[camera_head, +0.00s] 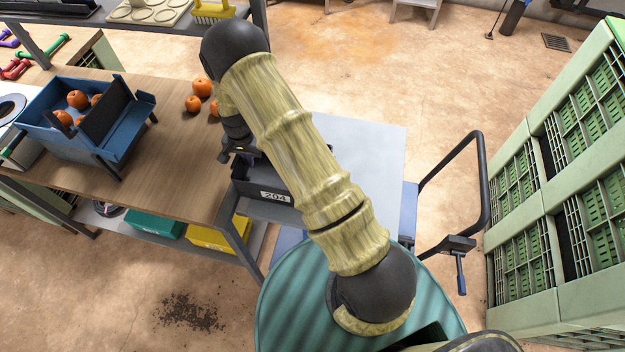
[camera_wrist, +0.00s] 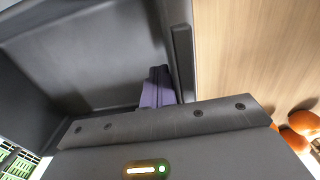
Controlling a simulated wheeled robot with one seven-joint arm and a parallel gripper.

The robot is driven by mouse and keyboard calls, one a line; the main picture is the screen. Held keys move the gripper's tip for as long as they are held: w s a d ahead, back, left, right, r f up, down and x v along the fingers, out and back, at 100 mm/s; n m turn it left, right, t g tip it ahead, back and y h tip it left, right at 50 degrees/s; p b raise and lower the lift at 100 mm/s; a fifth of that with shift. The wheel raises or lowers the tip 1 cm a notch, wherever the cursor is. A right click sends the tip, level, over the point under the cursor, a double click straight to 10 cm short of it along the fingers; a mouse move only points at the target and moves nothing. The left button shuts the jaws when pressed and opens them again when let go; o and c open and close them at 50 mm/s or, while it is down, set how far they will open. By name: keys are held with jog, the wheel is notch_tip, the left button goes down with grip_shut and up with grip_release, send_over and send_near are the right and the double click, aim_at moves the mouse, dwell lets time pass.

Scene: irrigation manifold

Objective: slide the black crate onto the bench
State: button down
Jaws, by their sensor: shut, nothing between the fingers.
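The black crate (camera_head: 240,188), with a label reading 204, sits on the grey top of a trolley (camera_head: 365,145), beside the right end of the wooden bench (camera_head: 185,150). My arm hides much of it, and I cannot tell whether its left edge overlaps the bench. My gripper (camera_head: 238,153) is shut and empty at the crate's left, bench-side edge. In the wrist view, the dark crate interior (camera_wrist: 85,55) fills the upper left, with the bench wood (camera_wrist: 250,45) to the right. A purple piece (camera_wrist: 157,92) shows near the crate wall; I cannot tell what it is.
The trolley's black handle (camera_head: 483,185) is at right. Stacked green crates (camera_head: 560,190) line the right side. Bare bench lies left of the crate.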

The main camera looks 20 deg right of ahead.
jog(key=shift+w+a, duration=0.15)
jog(key=shift+w+a+b, duration=0.45)
jog(key=shift+w+a, duration=0.7)
jog(key=shift+a, duration=0.45)
jog(key=shift+w+a+b, duration=0.4)
jog(key=shift+w+a, duration=0.75)
jog(key=shift+a, duration=0.5)
jog(key=shift+w+a+b, duration=0.45)
jog(key=shift+w+a, duration=0.7)
jog(key=shift+a, duration=0.45)
